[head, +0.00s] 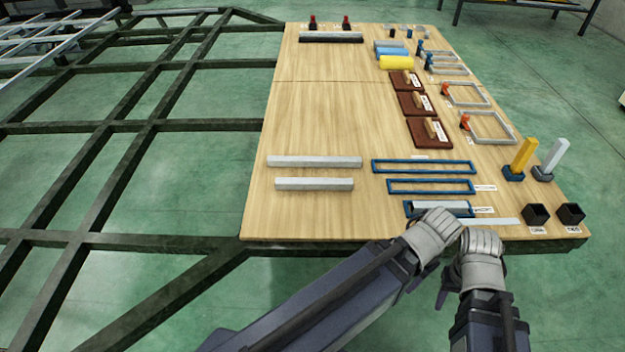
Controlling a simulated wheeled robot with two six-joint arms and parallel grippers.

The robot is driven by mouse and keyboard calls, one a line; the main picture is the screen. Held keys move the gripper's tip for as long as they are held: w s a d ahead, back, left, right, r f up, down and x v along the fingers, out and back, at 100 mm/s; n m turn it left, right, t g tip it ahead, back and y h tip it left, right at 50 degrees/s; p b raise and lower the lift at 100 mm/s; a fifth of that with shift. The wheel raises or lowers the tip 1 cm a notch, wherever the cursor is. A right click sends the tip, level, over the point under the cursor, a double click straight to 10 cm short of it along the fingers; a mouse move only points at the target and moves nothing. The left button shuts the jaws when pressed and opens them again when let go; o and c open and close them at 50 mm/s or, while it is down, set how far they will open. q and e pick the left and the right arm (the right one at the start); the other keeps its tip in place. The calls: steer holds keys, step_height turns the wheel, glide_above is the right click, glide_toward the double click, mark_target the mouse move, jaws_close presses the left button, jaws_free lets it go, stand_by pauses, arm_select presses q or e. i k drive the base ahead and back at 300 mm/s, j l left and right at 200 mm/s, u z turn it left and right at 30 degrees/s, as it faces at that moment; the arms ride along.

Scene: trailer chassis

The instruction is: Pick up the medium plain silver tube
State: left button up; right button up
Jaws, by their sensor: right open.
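Two plain silver tubes lie side by side on the left part of the wooden board. The farther one (314,161) is longer; the nearer one (314,184) is shorter, and I take it as the medium tube. A third, shorter silver tube (430,206) lies in the small blue frame (408,209). My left gripper (436,228) is over the board's near edge, close to that frame; its jaw state is unclear. My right gripper (481,243) is open just right of it, at the near edge. Both are well right of the medium tube and apart from it.
Two empty blue frames (423,166) (431,187) lie right of the tubes. Black cups (537,214) and yellow and white upright posts (523,154) stand at the right. Brown blocks (429,132) with handles lie farther back. The board's left middle (325,110) is clear. Dark chassis beams (90,160) run left.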

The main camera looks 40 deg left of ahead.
mark_target(287, 182)
steer(key=i+l, duration=0.15)
steer(key=l, duration=0.15)
steer(key=i+l, duration=0.15)
steer(key=l, duration=0.15)
steer(key=u, duration=1.6)
